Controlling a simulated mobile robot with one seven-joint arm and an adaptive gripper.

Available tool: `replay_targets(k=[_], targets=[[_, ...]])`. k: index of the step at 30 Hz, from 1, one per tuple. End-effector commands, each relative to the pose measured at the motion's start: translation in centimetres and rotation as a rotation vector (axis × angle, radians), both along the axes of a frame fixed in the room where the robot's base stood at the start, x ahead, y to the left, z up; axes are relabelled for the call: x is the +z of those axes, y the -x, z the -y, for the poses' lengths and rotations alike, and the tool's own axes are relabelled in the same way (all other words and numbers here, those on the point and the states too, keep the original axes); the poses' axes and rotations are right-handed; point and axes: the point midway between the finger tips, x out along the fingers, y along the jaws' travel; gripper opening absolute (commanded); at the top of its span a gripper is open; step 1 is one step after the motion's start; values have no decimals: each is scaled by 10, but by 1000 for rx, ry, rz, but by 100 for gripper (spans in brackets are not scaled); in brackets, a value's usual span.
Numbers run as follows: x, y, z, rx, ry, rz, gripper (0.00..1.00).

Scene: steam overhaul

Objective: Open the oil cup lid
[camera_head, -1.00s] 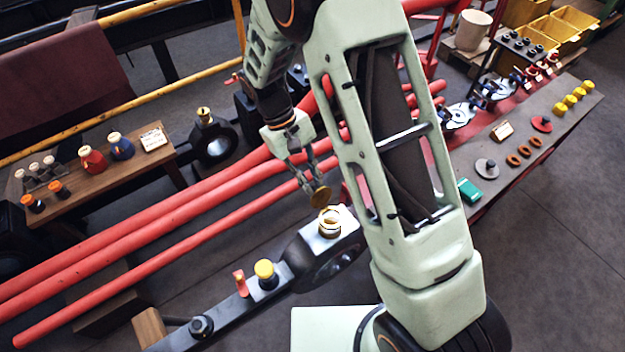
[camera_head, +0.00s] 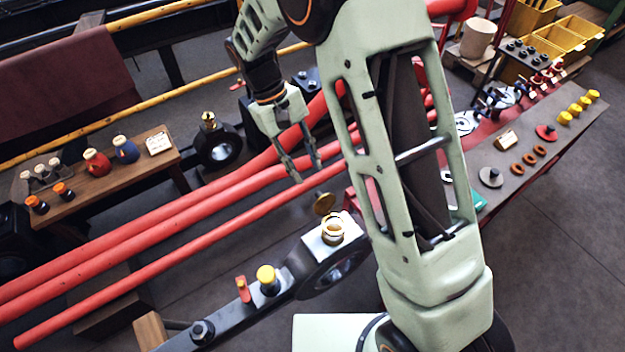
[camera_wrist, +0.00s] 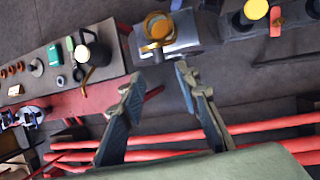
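The brass oil cup (camera_head: 333,229) stands on a pale block at the end of the dark rod (camera_head: 318,262). Its round brass lid (camera_head: 325,203) is swung up off the mouth and stands tilted on the cup's far side, so the open rim shows. The cup also shows at the top of the wrist view (camera_wrist: 159,26), with the lid (camera_wrist: 151,48) at its near edge. My gripper (camera_head: 307,172) is above and beyond the lid, apart from it. In the wrist view its two fingers (camera_wrist: 158,75) are spread with nothing between them.
A yellow-capped cup (camera_head: 266,278) and a red piece (camera_head: 243,290) stand along the rod. Red pipes (camera_head: 180,222) run behind, below my gripper. A wooden bench (camera_head: 110,178) with cans is at left; a grey table (camera_head: 520,190) with parts is at right.

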Motion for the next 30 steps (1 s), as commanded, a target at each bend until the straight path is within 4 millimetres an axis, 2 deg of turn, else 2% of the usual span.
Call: replay_targets(k=[3, 9, 26, 28, 30], targets=[[21, -6, -8, 1, -1, 3, 30], [40, -11, -15, 1, 0, 1, 30], [44, -11, -16, 0, 1, 0, 30], [47, -12, -13, -8, 2, 3, 30], [59, -12, -4, -38, 7, 13, 30]])
